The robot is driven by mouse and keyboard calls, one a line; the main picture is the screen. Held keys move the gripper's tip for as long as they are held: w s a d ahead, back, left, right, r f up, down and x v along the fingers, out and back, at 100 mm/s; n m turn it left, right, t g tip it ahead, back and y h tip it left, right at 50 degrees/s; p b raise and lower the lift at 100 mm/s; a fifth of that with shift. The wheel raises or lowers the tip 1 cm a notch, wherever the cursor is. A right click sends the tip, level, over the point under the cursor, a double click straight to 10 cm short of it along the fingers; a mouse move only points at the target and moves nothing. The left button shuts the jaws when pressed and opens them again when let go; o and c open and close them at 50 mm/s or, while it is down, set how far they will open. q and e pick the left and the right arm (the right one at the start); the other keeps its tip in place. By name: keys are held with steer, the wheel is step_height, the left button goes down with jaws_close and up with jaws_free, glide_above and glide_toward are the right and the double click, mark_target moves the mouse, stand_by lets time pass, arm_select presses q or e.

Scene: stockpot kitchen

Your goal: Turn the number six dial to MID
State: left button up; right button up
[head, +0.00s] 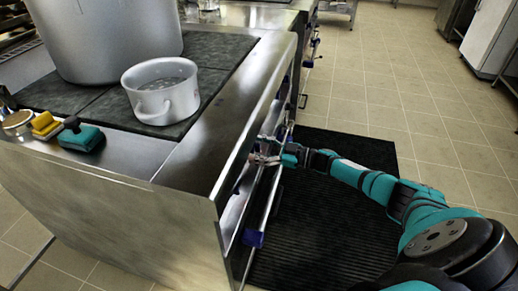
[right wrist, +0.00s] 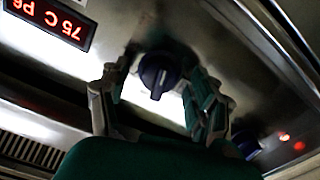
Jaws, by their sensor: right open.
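A dark blue dial (right wrist: 160,73) sits on the steel front panel in the right wrist view, its grip bar running roughly up and down in the picture. A red-lit display (right wrist: 50,22) at upper left shows upside-down text that seems to read "75 C P6". My right gripper (right wrist: 157,85) is open, one finger on each side of the dial; I cannot tell whether either finger touches it. In the head view my right gripper (head: 268,152) is at the stove's front, where the dial is hard to make out. My left gripper is not in view.
A front rail (head: 268,212) with blue fittings runs along the stove (head: 110,205). A big stockpot (head: 105,40) and a smaller pot (head: 160,92) stand on top. Another blue dial (right wrist: 246,143) and red lights (right wrist: 291,142) are at lower right. A black mat (head: 325,225) covers the floor.

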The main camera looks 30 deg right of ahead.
steer(key=v, duration=1.2)
stand_by(0.3)
